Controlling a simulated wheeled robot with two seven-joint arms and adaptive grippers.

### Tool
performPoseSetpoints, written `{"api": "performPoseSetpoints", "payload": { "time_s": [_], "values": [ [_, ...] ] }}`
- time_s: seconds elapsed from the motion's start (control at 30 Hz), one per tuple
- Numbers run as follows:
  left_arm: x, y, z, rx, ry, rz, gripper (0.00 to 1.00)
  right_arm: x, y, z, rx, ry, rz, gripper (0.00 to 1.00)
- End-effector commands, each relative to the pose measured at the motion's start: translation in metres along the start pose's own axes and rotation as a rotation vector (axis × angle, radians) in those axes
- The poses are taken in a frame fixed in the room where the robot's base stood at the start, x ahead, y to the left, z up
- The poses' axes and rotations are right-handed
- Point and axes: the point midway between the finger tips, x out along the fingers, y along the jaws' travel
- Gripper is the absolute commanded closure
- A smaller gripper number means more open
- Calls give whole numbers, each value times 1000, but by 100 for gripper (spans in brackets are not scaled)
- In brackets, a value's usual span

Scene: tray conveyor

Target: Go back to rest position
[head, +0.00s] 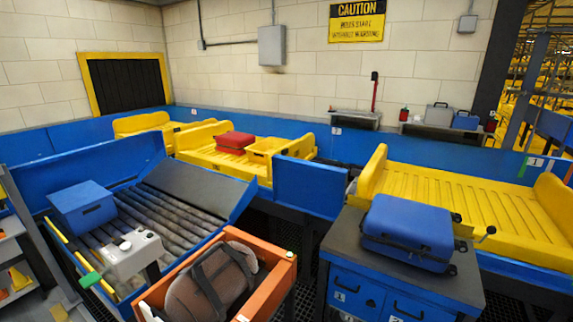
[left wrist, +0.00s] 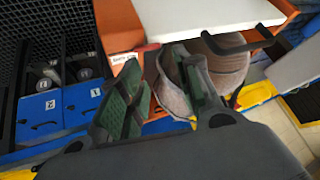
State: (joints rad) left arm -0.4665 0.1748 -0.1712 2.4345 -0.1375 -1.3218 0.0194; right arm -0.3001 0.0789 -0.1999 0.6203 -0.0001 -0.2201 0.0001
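My left gripper (left wrist: 160,95) shows in the left wrist view with its two green-padded fingers apart and nothing between them. A brown bag with dark straps (left wrist: 228,68) is beyond the fingers; I cannot tell the gap. In the head view the bag (head: 205,288) lies in an orange tray (head: 275,290) at the front. The tray also shows in the left wrist view (left wrist: 116,22). Neither gripper shows in the head view, and my right gripper is in no view.
A blue suitcase (head: 408,230) lies on the dark-topped blue drawer cabinet (head: 345,285). A red case (head: 235,141) lies on the yellow tray line behind.

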Motion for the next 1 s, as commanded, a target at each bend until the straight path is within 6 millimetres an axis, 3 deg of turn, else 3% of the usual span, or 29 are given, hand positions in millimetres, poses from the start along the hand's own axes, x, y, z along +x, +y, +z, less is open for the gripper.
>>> {"api": "performPoseSetpoints", "payload": {
  "time_s": [0.03, 0.2, 0.6, 1.0],
  "values": [
    [-2, 3, 15, -14, -47, 19, 67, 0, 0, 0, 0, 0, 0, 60],
    [-8, 12, 46, -39, -155, 66, 67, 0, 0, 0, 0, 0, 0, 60],
    [-24, 28, 97, -73, -330, 147, 67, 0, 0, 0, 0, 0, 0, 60],
    [20, 36, 113, -69, -339, 147, 67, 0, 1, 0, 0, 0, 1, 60]
  ]
}}
